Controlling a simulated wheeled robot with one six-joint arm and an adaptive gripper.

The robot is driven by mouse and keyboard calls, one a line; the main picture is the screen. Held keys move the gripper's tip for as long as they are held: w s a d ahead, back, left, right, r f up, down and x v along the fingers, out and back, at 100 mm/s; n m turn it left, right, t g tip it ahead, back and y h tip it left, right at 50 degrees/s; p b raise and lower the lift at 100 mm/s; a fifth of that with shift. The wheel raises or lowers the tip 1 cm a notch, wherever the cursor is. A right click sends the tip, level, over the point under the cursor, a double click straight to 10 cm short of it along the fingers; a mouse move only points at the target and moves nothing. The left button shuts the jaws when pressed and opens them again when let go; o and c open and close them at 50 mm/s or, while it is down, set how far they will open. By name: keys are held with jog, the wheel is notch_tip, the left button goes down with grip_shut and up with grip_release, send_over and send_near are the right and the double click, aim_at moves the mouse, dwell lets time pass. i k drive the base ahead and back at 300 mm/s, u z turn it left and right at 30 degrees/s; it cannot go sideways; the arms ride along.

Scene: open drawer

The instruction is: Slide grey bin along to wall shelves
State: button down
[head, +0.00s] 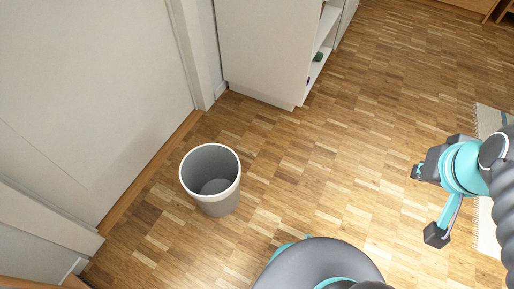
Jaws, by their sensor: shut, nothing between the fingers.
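The grey bin (217,206) stands upright on the wooden floor, left of the middle of the head view. It is round with a pale rim, and its inside looks empty. The wall shelves are probably the white unit (263,50) at the top, with open shelves on its right side; its upper part is cut off. The bin stands apart from it, nearer to me. My gripper (417,172) is at the right, pointing left, shut and empty. It is well to the right of the bin and not touching it.
A white door or panel (90,90) with a wooden strip along its foot runs down the left, close to the bin. A pale rug (487,235) lies at the right edge. Floor between the bin and the unit is clear, as is the middle.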

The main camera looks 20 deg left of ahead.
aim_at(210, 173)
jog(key=z, duration=0.05)
jog(key=i, duration=0.85)
jog(key=u, duration=2.85)
